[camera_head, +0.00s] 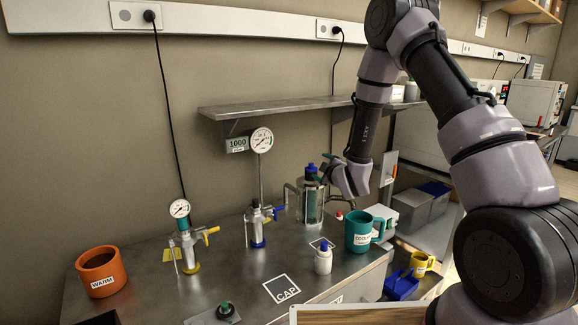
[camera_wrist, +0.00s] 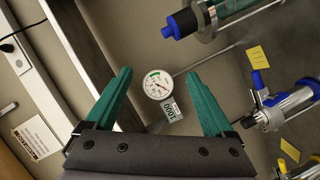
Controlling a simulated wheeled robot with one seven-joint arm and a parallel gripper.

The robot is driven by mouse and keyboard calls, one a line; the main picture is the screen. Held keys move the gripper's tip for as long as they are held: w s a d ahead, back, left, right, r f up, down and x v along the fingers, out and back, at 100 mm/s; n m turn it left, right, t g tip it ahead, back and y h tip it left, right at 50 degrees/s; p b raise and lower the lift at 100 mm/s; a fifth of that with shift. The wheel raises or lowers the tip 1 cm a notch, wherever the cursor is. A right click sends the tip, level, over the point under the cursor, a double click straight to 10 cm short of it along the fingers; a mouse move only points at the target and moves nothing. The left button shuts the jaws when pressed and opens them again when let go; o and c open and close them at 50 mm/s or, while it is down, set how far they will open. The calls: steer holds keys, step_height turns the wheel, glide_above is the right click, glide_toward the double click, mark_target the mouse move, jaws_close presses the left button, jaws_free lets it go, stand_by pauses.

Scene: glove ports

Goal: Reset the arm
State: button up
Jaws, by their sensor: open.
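My arm (camera_head: 497,150) reaches up and over from the right of the head view, with the wrist hanging down above the metal bench. My gripper (camera_head: 328,170) is beside the top of a clear cylinder vessel with a blue cap (camera_head: 311,203); I cannot tell whether they touch. In the wrist view my gripper (camera_wrist: 158,73) has its two green fingers wide apart with nothing held between them. A round dial gauge (camera_wrist: 158,85) with a "1000" tag shows between the fingers, farther off against the wall side.
On the bench (camera_head: 235,277) stand an orange WARM pot (camera_head: 101,272), two valve fittings (camera_head: 187,248) (camera_head: 257,226), a white bottle (camera_head: 323,259), a CAP mat (camera_head: 282,289) and a teal mug (camera_head: 363,233). A metal shelf (camera_head: 270,108) runs along the wall above.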

steer(key=s+d+r+m+g+h, duration=0.15)
steer(key=s+d+r+m, duration=0.35)
steer(key=r, duration=0.5)
steer(key=s+d+r+m+g+h, duration=0.15)
steer(key=s+d+r+m, duration=0.4)
steer(key=r, duration=0.55)
steer(key=s+d+r+m+g, duration=0.1)
steer(key=s+r+m, duration=0.1)
steer(key=s, duration=0.7)
steer(key=s+d+r+m+g, duration=0.1)
steer(key=s+r+m+g, duration=0.1)
steer(key=s, duration=0.7)
steer(key=s+d+r+m+g+y, duration=0.1)
steer(key=s+m, duration=0.3)
steer(key=s, duration=0.4)
steer(key=shift+s+r+g, duration=0.4)
steer(key=shift+r+g, duration=0.05)
steer(key=shift+g, duration=0.05)
steer(key=shift+m, duration=0.25)
